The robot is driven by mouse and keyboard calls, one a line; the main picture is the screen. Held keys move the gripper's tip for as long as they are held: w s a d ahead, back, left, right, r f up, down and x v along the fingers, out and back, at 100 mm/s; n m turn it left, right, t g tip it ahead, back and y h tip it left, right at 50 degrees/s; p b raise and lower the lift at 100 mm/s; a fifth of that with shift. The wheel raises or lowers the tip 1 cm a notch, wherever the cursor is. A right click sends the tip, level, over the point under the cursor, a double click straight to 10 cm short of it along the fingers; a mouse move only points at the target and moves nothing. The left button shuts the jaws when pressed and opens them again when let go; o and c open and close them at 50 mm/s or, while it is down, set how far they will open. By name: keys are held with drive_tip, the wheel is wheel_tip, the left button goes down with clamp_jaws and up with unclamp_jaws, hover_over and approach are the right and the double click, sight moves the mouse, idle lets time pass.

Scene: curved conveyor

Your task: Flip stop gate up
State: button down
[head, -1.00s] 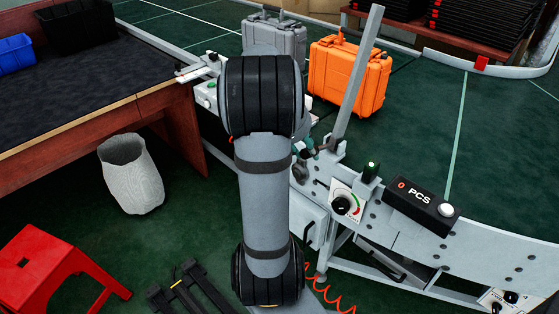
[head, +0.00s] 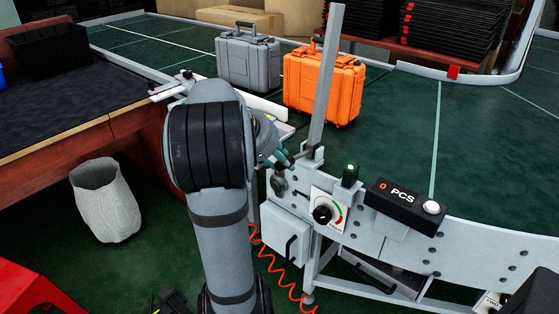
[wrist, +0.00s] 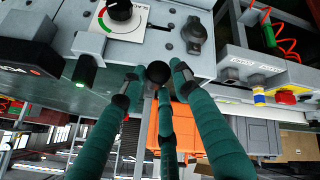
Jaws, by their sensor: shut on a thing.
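A long flat grey bar (head: 327,75), which looks like the stop gate, stands nearly upright at the conveyor's near edge in the head view. My gripper (head: 287,158) is at the conveyor's side panel, just left of the bar's foot, partly hidden by my arm. In the wrist view, the teal fingers of my gripper (wrist: 157,78) are closed around a black ball knob (wrist: 158,71). The joint between knob and bar is not clear in either view.
A dial (head: 322,214), a green-lit button (head: 350,172) and a PCS counter box (head: 405,206) sit right of my gripper. Orange (head: 323,88) and grey (head: 246,62) cases stand on the green conveyor behind. A white basket (head: 106,200) stands at left.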

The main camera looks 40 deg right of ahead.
drive_tip(key=c, duration=1.7)
unclamp_jaws()
drive_tip(key=shift+s+a+f+y, duration=0.15)
drive_tip(key=shift+s+f, duration=0.15)
drive_tip(key=shift+f, duration=0.25)
drive_tip(key=shift+s+a+f+y, duration=0.15)
drive_tip(key=shift+s+f, duration=0.15)
drive_tip(key=shift+f, duration=0.2)
drive_tip(key=shift+o, duration=0.9)
drive_tip(key=shift+w+d+f+g, duration=0.15)
drive_tip(key=shift+w+d+g, duration=0.05)
drive_tip(key=shift+d+g, duration=0.1)
drive_tip(key=shift+a+r, duration=0.1)
drive_tip(key=shift+r, duration=0.2)
drive_tip(key=v, duration=1.1)
drive_tip(key=shift+w+a+r, duration=0.25)
drive_tip(key=shift+a, duration=0.05)
drive_tip(key=shift+x, duration=4.35)
drive_tip(key=shift+s+d, duration=0.15)
